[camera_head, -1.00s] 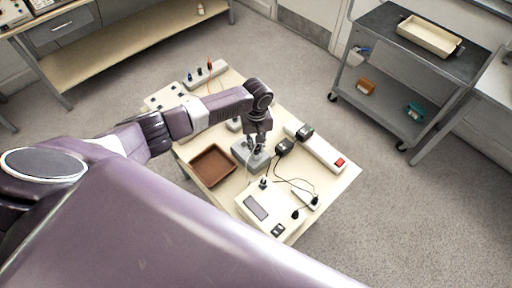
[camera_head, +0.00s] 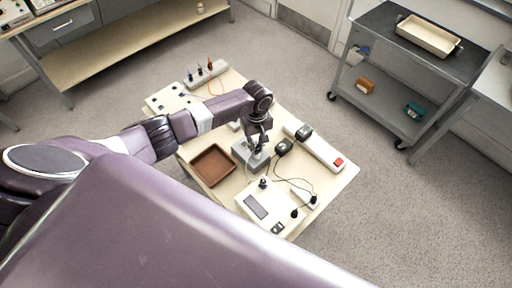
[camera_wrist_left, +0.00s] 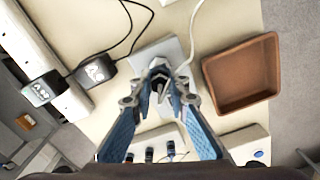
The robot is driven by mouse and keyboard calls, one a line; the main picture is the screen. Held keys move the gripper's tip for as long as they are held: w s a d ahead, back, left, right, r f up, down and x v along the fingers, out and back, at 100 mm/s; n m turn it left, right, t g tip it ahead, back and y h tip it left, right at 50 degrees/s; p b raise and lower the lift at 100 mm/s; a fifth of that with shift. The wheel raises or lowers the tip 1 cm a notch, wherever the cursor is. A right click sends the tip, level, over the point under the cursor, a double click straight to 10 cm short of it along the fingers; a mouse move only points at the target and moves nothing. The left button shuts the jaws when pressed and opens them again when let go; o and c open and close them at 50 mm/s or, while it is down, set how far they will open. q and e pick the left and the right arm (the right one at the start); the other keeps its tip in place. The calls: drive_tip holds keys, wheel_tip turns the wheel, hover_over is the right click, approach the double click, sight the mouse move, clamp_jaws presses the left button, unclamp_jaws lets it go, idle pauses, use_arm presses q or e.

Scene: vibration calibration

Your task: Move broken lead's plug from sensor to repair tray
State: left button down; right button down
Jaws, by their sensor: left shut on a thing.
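My left gripper (camera_head: 258,146) is over the grey sensor block (camera_head: 243,154) in the middle of the table. In the left wrist view the gripper (camera_wrist_left: 160,88) has its blue-padded fingers closed together on a small dark plug (camera_wrist_left: 158,72). The grey block (camera_wrist_left: 170,50) lies just behind the plug; I cannot tell whether the plug is still seated in it. A pale cable (camera_wrist_left: 191,32) runs by the fingers. The brown repair tray (camera_head: 213,165) is empty, left of the block in the head view and right of it in the wrist view (camera_wrist_left: 240,75). My right gripper is not in view.
A power strip (camera_head: 322,150) with two black adapters (camera_head: 284,147) lies right of the block. A pale meter box (camera_head: 262,207) and dark leads are at the front. A sensor rack (camera_head: 205,75) stands at the back. A grey cart (camera_head: 385,95) stands far right.

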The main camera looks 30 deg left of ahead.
sight(256, 146)
use_arm(q)
drive_tip(key=shift+n+p, duration=0.5)
drive_tip(key=shift+n, duration=0.2)
drive_tip(key=shift+n, duration=1.4)
drive_tip(key=shift+n, duration=1)
drive_tip(key=shift+r, duration=0.2)
drive_tip(key=shift+r, duration=0.65)
drive_tip(key=shift+r, duration=1.65)
